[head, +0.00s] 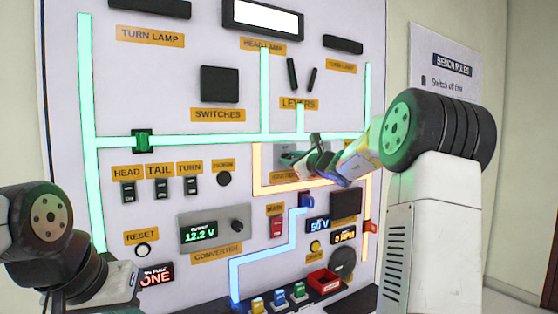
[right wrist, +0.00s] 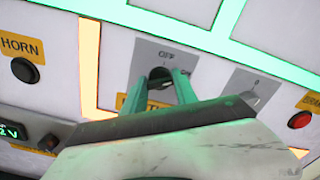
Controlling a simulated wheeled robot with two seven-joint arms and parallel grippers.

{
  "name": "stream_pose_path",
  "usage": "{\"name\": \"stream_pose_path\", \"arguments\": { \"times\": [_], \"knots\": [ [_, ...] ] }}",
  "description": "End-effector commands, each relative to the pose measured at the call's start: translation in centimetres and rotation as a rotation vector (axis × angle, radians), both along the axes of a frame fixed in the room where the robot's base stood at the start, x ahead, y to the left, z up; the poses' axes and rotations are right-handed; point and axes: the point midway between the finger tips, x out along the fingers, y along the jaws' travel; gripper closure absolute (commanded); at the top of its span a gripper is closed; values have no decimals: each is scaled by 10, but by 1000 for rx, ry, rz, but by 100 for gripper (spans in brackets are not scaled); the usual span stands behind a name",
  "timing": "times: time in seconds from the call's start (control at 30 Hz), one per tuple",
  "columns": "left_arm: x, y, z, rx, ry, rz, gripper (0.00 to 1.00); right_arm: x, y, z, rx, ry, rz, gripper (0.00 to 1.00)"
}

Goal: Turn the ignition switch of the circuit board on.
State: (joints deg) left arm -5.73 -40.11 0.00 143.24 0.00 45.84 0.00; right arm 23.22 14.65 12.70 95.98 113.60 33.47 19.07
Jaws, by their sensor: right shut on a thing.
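The circuit board (head: 215,165) is a white upright panel with glowing lines. The ignition switch is a dark knob (right wrist: 159,74) on a grey plate (right wrist: 165,55) marked OFF at its top. Its yellow label is partly covered. In the head view its grey plate (head: 284,157) shows behind my right gripper (head: 308,160). In the right wrist view the right gripper's green fingers (right wrist: 160,84) are shut on the knob, one on each side. The knob's pointing direction is hard to make out. My left arm shows at the lower left, but its fingers cannot be seen.
A second grey plate with a knob (right wrist: 247,97) and a red button (right wrist: 299,119) lie right of the switch. The horn button (right wrist: 25,70) is at left. Two black levers (head: 302,76) stick out above.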

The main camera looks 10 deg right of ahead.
Motion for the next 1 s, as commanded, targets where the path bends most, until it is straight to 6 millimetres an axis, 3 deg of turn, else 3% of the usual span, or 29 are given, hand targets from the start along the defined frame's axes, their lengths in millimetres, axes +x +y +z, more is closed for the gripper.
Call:
{"name": "stream_pose_path", "arguments": {
  "times": [0.1, 0.13, 0.2, 0.57, 1.0],
  "knots": [
    [0, 0, 0, 0, 0, 0, 100, 0, -1, -2, 1, 5, -1, 100],
    [0, 0, 0, 0, 0, 0, 100, 0, -1, -2, 1, 5, -1, 60],
    [0, 0, 0, 0, 0, 0, 100, 0, -1, -2, 1, 4, -1, 47],
    [0, 0, 0, 0, 0, 0, 100, -3, -2, -1, -1, 2, -1, 47],
    [0, 0, 0, 0, 0, 0, 100, -65, -24, -1, 0, 2, -2, 47]
  ]
}}
